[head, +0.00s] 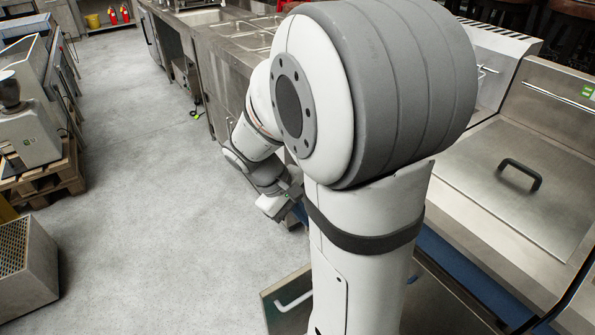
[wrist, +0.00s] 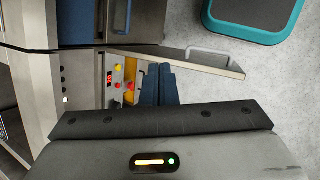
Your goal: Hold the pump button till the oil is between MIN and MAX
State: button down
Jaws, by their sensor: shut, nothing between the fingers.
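In the wrist view, the dark blue fingers of my gripper (wrist: 159,70) are shut together with nothing between them. They point at the open front of a cabinet. Just left of them is a control panel with a red button (wrist: 117,85) and a yellow button (wrist: 118,68). A yellow-orange strip (wrist: 130,72) lies between the panel and the fingers. I cannot tell whether it is the oil gauge, and no MIN or MAX marks are readable. I cannot tell which button is the pump button. The fingers appear apart from the buttons.
An open cabinet door (wrist: 195,60) with a grey handle stands beside the fingers; it also shows in the head view (head: 283,291). A fryer lid (head: 515,195) with a black handle is at right. A teal-edged object (wrist: 255,18) lies on the floor. The grey floor at left is largely clear.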

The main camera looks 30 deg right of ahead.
jog(key=w+d+f+n+g+h+b, duration=0.1)
jog(key=w+d+f+n+h, duration=0.15)
jog(key=d+f, duration=0.3)
jog(key=w+d+f+n+g+h+b, duration=0.1)
jog(key=w+d+f+n+h+b, duration=0.2)
jog(key=f, duration=0.4)
jog(key=w+d+f+n+h, duration=0.2)
jog(key=w+d+f+h, duration=0.15)
jog(key=d+f, duration=0.25)
jog(key=w+d+f+n+t+h+b, duration=0.1)
jog(key=w+d+f+n+t+h, duration=0.1)
jog(key=f, duration=0.9)
jog(key=w+d+f+n+t+h+b, duration=0.1)
jog(key=f+n+t, duration=0.3)
jog(key=f, duration=0.7)
jog(key=w+n+b, duration=0.1)
jog(key=n, duration=0.1)
jog(key=shift+w+d+f+n+h, duration=0.25)
jog(key=shift+d+n+h, duration=0.1)
jog(key=shift+h, duration=0.05)
jog(key=shift+d, duration=0.1)
jog(key=w+d, duration=0.1)
jog(key=d, duration=1.2)
jog(key=shift+d+b, duration=0.3)
jog(key=shift+d, duration=0.1)
jog(key=shift+d, duration=0.1)
